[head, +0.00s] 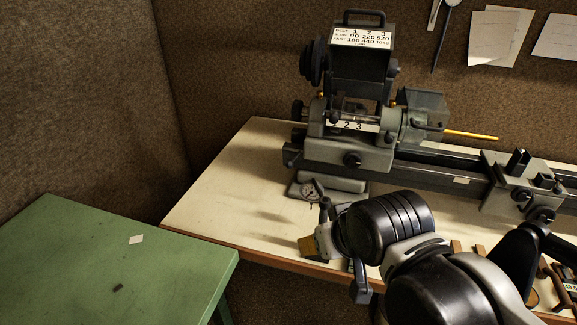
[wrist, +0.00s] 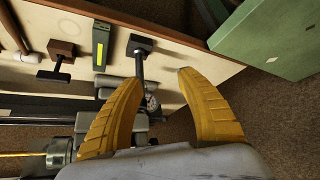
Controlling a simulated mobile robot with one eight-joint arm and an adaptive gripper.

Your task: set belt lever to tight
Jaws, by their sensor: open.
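The grey lathe headstock (head: 345,145) stands on the bench, with a dark belt housing (head: 360,65) above it and a speed chart on that housing.
A dial gauge (head: 311,191) on a stand is on the bench near my gripper; its post shows between the fingers in the wrist view. The lathe bed (head: 440,170) runs right to a carriage (head: 525,185). A green table (head: 110,260) stands at left. The bench's left end is clear.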

